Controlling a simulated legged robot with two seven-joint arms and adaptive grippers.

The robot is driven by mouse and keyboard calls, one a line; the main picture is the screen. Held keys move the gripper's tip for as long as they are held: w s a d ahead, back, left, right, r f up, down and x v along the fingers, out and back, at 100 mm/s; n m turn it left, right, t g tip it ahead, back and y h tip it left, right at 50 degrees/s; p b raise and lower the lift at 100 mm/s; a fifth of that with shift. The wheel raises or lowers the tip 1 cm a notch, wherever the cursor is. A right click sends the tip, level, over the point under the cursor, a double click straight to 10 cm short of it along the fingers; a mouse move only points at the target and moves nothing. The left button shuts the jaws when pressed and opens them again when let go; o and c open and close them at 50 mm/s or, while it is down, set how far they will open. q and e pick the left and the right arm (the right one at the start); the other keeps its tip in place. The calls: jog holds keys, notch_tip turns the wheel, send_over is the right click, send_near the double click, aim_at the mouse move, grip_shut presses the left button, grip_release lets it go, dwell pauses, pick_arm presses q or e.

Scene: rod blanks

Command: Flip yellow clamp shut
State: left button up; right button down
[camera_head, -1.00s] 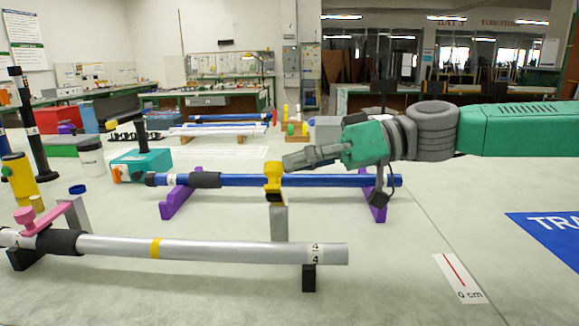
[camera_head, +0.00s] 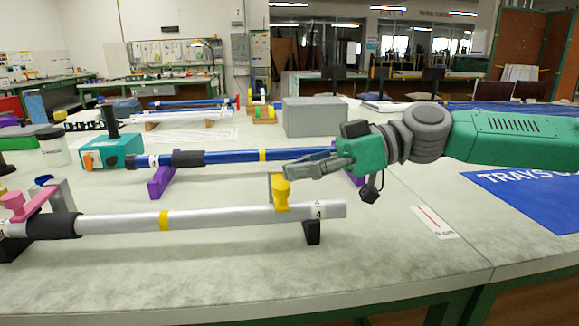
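The yellow clamp (camera_head: 281,192) is near the right end of the silver rod (camera_head: 220,217), in front of a grey post. Its knob end appears over the rod, leaning towards me; I cannot tell whether it presses on the rod. My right gripper (camera_head: 288,171) comes in from the right, its fingers close together with no gap visible and nothing seen between them. Its tips are just above the clamp's knob; I cannot tell whether they touch. A pink clamp (camera_head: 33,204) lies across the rod's left part. My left gripper is not in view.
A blue rod (camera_head: 235,156) on purple stands (camera_head: 160,181) lies behind the silver rod. A blue mat (camera_head: 535,195) lies right. The front of the table is clear.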

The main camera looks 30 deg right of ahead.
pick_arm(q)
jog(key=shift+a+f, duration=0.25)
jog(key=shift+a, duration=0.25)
pick_arm(e)
jog(key=shift+s+a+f, duration=0.25)
jog(key=shift+a+f, duration=0.35)
jog(key=shift+a, duration=0.35)
jog(key=shift+d, duration=0.1)
jog(key=r+p, duration=0.2)
jog(key=r, duration=0.2)
jog(key=shift+a+r, duration=0.2)
pick_arm(q)
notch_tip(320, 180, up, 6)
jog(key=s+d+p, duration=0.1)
jog(key=p, duration=0.2)
jog(key=shift+p, duration=0.4)
pick_arm(e)
jog(key=s+v, duration=0.1)
jog(key=v, duration=0.9)
jog(key=shift+a, duration=0.25)
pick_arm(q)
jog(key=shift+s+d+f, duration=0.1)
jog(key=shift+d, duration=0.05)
pick_arm(e)
jog(key=shift+d+r, duration=0.1)
jog(key=shift+d, duration=0.05)
